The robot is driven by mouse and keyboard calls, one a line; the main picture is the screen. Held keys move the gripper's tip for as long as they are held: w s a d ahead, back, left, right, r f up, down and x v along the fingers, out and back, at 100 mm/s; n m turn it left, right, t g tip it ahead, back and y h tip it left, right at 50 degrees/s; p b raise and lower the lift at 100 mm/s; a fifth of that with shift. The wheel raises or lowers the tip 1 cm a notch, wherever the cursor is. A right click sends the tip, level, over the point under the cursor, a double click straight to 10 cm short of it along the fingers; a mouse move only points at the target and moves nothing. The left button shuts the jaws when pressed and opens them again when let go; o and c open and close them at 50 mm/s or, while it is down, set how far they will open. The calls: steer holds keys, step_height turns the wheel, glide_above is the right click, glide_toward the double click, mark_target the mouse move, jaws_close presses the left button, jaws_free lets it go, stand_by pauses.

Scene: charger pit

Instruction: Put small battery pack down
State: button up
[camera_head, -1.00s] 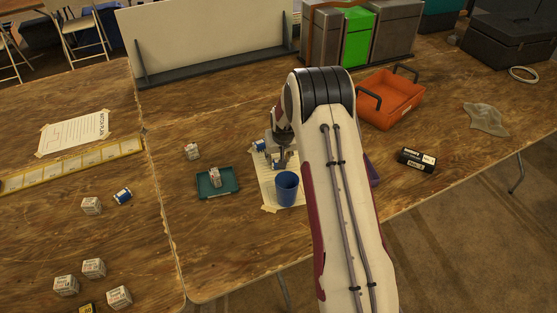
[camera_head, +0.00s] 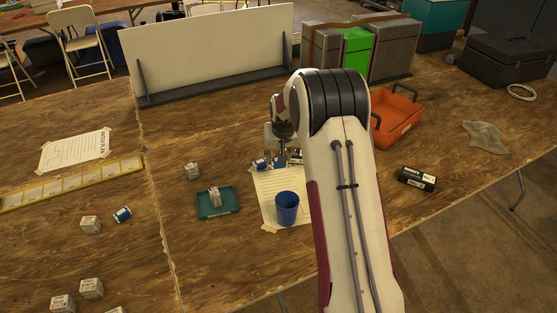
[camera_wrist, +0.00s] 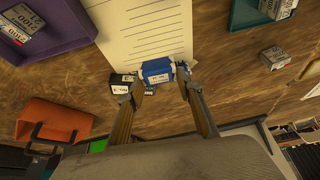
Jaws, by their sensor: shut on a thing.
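My gripper (camera_wrist: 156,84) is shut on a small blue-and-white battery pack (camera_wrist: 157,71), which sits between its fingertips in the wrist view. The pack is low over or on the far edge of the white paper sheet (camera_wrist: 140,25); I cannot tell whether it touches. A black pack with white labels (camera_wrist: 120,84) is beside the left finger. In the head view my gripper (camera_head: 278,158) is partly hidden by my arm. Another blue-and-white pack (camera_head: 260,165) shows just left of it there.
A blue cup (camera_head: 287,208) stands on the sheet in front. A teal tray (camera_head: 217,206) holding a small box is to the left. An orange bin (camera_head: 398,118) is to the right, and a white board (camera_head: 215,50) stands behind.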

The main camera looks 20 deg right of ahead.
stand_by(0.8)
steer(key=w+a+f+n+y, duration=0.1)
steer(key=w+a+n, duration=0.2)
steer(key=a, duration=1.4)
steer(key=r+n+g+y, duration=0.1)
steer(key=n+y, duration=0.2)
steer(key=n, duration=0.6)
glide_above(107, 252)
steer(key=shift+r, duration=0.15)
steer(key=shift+f, duration=3.15)
steer(key=shift+f, duration=0.1)
